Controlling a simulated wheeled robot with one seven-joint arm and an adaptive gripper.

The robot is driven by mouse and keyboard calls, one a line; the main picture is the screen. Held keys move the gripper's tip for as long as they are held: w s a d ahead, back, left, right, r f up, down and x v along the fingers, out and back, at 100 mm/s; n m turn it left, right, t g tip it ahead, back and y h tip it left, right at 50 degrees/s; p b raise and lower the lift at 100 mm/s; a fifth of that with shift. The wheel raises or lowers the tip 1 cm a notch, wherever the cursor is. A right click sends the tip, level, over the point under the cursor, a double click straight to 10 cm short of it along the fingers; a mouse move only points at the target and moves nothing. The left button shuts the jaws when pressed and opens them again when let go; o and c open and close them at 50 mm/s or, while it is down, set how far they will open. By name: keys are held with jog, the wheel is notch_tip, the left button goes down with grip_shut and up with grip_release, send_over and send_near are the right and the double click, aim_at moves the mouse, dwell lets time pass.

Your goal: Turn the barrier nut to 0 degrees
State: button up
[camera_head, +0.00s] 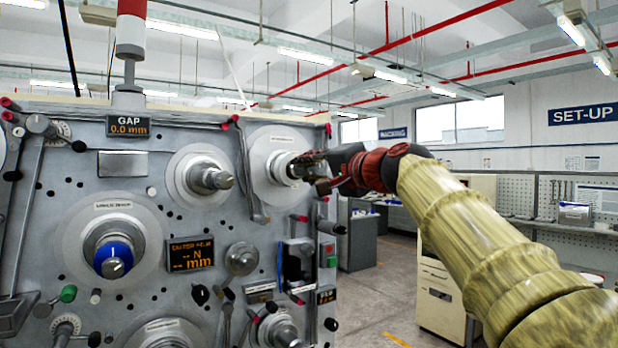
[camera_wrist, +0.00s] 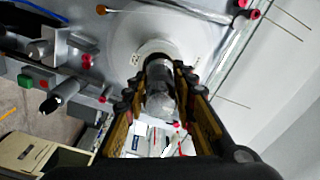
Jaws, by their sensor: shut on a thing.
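A grey metal nut (camera_wrist: 160,100) sits on the end of the upper right spindle, in front of a pale round disc (camera_head: 262,166). The disc's small label is too small to read, so I cannot confirm the name barrier nut. My gripper (camera_head: 304,167) reaches this spindle from the right in the head view. In the wrist view my gripper (camera_wrist: 164,82) has one finger on each side of the nut and is shut on it. The fingers partly hide the nut in the head view. I cannot read its angle.
The grey panel (camera_head: 75,190) carries several other spindles, including a middle one (camera_head: 210,178) and a blue-ringed one (camera_head: 113,258). A red-tipped lever (camera_head: 247,170) hangs just left of the held spindle. Screens (camera_head: 128,126) show readings. The floor (camera_head: 400,270) right of the panel is open.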

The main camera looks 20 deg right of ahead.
jog(key=shift+f+n, duration=0.15)
jog(key=shift+n, duration=0.15)
jog(key=o, duration=1.1)
jog(key=shift+c, duration=0.2)
jog(key=shift+o, duration=0.5)
jog(key=v, duration=1.2)
